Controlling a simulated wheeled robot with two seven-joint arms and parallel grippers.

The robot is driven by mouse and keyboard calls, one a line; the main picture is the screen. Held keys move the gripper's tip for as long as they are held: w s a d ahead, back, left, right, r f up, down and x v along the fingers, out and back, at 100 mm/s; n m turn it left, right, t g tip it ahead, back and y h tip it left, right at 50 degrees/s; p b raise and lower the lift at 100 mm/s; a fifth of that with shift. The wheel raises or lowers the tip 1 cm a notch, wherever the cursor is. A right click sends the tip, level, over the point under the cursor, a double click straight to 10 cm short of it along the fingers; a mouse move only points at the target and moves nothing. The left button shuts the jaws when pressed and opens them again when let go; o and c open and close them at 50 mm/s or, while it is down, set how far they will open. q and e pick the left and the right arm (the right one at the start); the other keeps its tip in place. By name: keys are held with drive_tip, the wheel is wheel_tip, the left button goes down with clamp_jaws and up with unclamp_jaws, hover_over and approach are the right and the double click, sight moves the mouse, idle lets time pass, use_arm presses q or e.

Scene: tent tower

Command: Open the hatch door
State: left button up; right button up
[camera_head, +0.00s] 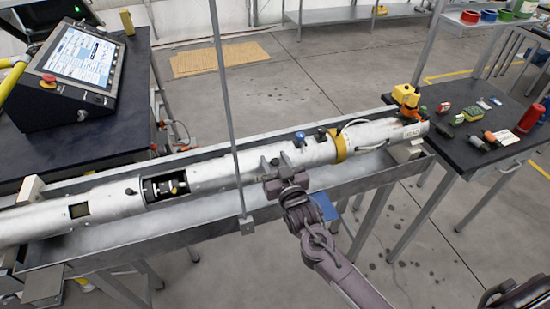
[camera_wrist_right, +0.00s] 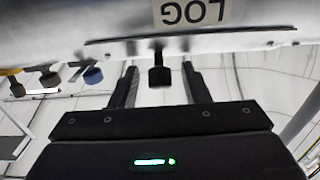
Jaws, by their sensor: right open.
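A long silver tube (camera_head: 225,172) lies in a grey metal trough, and its curved side fills the top of the right wrist view (camera_wrist_right: 110,22). My right gripper (camera_head: 274,163) is at the near side of the tube, right of the thin upright pole. In the right wrist view its open fingers (camera_wrist_right: 160,78) stand on either side of a black knob (camera_wrist_right: 159,76), with gaps visible. The knob sits under a thin raised edge and an upside-down "LOG" label (camera_wrist_right: 192,12). I cannot tell the hatch door's full outline. My left gripper is not in view.
A thin grey pole (camera_head: 224,85) rises in front of the tube. A blue knob (camera_head: 299,138) and a black knob (camera_head: 321,134) stick up from the tube. A cut-out (camera_head: 165,187) shows parts inside. A dark table (camera_head: 485,115) with small items stands at right.

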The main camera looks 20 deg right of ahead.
drive_tip(key=shift+w, duration=0.1)
clamp_jaws()
idle(0.4)
